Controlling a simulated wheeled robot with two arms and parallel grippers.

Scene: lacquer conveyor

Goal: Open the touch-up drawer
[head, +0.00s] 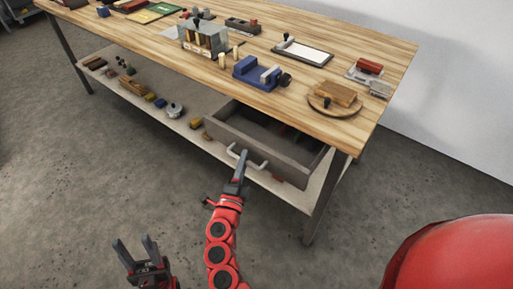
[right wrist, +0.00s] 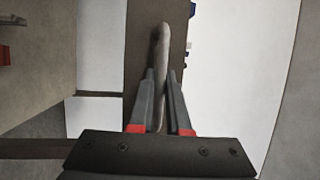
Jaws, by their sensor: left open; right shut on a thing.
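The dark grey drawer (head: 288,166) under the right end of the workbench stands pulled out, and its inside shows from above with dark contents I cannot make out. Its pale bar handle (head: 260,166) is on the front panel. My right gripper (head: 241,157) is shut on the handle. In the right wrist view, the handle (right wrist: 162,42) runs between the two fingers of my right gripper (right wrist: 161,75), in front of the dark drawer front (right wrist: 138,60). My left gripper (head: 135,245) is open and empty, low over the floor at the lower left, well apart from the drawer.
The wooden workbench (head: 140,40) carries a blue vise (head: 258,74), a grey holder (head: 203,38), a white-topped tray (head: 303,52) and a round board (head: 333,104). A lower shelf (head: 110,60) holds several small items. The floor (head: 90,180) in front is clear.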

